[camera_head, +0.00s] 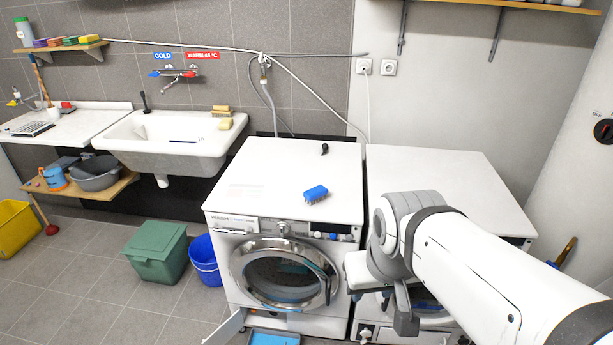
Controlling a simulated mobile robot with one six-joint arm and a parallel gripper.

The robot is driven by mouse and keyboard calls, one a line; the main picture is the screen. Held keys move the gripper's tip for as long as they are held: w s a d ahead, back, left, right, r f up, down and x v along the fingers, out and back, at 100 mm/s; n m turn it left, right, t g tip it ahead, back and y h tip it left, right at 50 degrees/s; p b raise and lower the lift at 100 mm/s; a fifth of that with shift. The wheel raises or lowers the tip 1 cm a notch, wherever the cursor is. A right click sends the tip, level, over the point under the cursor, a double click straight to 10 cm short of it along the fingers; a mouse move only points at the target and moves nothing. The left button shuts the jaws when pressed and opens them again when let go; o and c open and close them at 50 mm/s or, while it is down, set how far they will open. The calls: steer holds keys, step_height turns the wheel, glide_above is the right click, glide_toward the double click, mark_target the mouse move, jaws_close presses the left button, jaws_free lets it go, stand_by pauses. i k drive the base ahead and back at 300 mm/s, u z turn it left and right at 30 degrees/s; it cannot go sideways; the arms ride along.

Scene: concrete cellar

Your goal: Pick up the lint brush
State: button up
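A blue brush-like block (316,193) with a pale, bristly lower edge lies on top of the left washing machine (265,180), near its front right. A small black object (324,149) lies further back on the same top, too small to make out. I cannot tell for sure which is the lint brush; the blue one looks most like a brush. My gripper (385,305) hangs in front of the machines, lower right of the blue block and apart from it.
A second white machine (430,170) stands to the right, partly behind my arm. The left machine's top is mostly clear. A sink (170,140), green bin (157,252) and blue bucket (205,260) stand left. A small flap is open at the left machine's base.

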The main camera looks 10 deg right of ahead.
mark_target(318, 193)
steer(key=z, duration=0.05)
steer(key=i, duration=0.95)
steer(key=u, duration=1.5)
steer(key=k, duration=0.85)
steer(key=z, duration=0.7)
steer(key=i, duration=1)
steer(key=z, duration=0.1)
